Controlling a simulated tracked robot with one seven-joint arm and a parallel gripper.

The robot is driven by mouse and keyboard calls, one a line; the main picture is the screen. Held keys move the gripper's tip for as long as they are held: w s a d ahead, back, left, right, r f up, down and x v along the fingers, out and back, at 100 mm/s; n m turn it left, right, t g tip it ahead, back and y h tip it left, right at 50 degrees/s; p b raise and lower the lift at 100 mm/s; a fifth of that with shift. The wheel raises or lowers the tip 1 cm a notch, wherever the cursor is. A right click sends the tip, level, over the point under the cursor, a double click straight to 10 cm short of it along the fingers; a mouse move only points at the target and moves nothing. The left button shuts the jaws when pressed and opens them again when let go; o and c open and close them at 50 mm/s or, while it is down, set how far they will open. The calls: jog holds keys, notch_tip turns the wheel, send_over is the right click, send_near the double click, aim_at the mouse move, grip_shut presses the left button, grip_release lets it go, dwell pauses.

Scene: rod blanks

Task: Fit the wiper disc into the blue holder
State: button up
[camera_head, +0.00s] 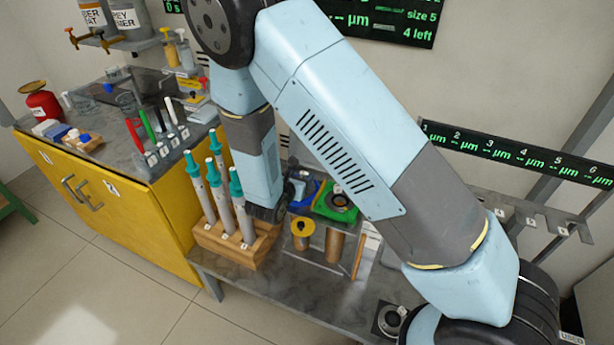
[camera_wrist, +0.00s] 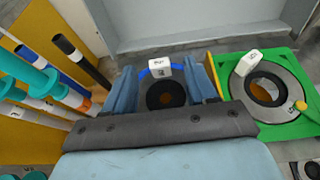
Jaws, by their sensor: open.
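My gripper (camera_wrist: 166,76) is open, its two blue fingers apart on either side of a dark disc (camera_wrist: 165,95) with a brown centre, which looks like the wiper disc. A blue rim of the blue holder (camera_wrist: 145,72) shows behind the disc, beside a white label. The disc appears to lie at the holder; how deep it sits, and whether the fingers touch it, I cannot tell. In the head view the blue holder (camera_head: 308,187) is partly hidden by my arm, and my gripper (camera_head: 297,190) is over it, mostly covered.
A green holder (camera_wrist: 228,62) with a grey ring (camera_wrist: 267,85) stands close on the right. A wooden rack (camera_head: 235,245) of several teal-handled rods is on the left.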

jog(key=v, duration=0.8)
jog(key=shift+s, duration=0.3)
jog(key=d+r+m+g+h, duration=0.4)
jog(key=d+r+m+g, duration=0.4)
jog(key=d+r+m, duration=1.15)
jog(key=s+d+r+m+y, duration=0.8)
jog(key=s+d+r+m, duration=0.5)
jog(key=s+r, duration=0.2)
jog(key=shift+s+d+r+t, duration=0.3)
jog(key=shift+s+d+t, duration=0.1)
jog(key=shift+s, duration=0.15)
jog(key=shift+o, duration=0.2)
jog(key=shift+w, duration=0.2)
